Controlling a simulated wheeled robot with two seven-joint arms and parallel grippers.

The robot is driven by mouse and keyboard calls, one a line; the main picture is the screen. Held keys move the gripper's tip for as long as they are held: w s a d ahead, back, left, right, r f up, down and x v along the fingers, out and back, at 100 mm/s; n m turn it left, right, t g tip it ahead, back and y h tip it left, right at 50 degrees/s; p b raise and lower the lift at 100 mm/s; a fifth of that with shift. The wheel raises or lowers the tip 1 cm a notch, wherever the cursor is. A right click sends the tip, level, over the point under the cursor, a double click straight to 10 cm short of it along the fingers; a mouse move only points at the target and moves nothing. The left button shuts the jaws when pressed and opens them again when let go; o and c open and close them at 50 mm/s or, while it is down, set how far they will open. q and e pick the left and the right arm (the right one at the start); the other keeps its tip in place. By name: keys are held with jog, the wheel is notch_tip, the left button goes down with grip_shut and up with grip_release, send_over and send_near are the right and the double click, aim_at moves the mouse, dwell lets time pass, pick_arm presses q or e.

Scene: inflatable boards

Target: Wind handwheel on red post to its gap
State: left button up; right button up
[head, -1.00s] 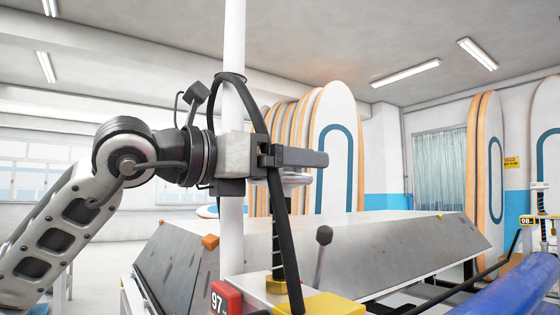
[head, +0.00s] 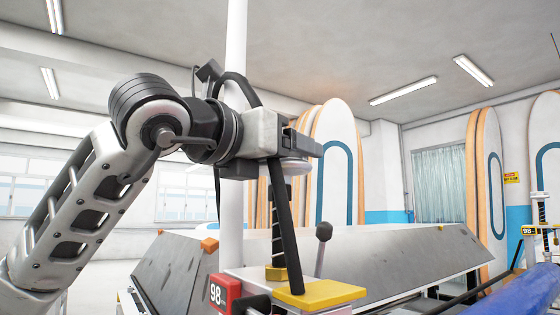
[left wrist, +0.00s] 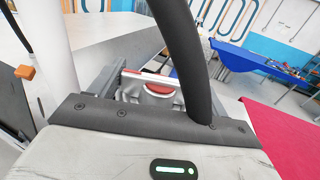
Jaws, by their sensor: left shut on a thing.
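My left gripper (head: 308,147) is shut on the handwheel of the near post. The handwheel's pale rim (head: 298,167) shows just under the fingers in the head view. In the left wrist view, a red part of the handwheel (left wrist: 158,89) lies between the jaws, with much of it hidden by the gripper. A threaded screw (head: 277,250) stands below on a yellow block (head: 319,294). The red display box (head: 219,293) at the post's foot reads 98. My right gripper is in neither view.
A white column (head: 234,205) stands right behind my left wrist. A grey slanted panel bench (head: 395,256) spans behind the post. A black-knobbed lever (head: 322,240) rises close to the screw. Another post with a yellow 98 display (head: 530,230) stands far right.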

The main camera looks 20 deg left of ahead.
pick_arm(q)
jog(key=o, duration=1)
jog(key=shift+s, duration=0.1)
jog(key=b+v, duration=0.3)
jog(key=v, duration=1.3)
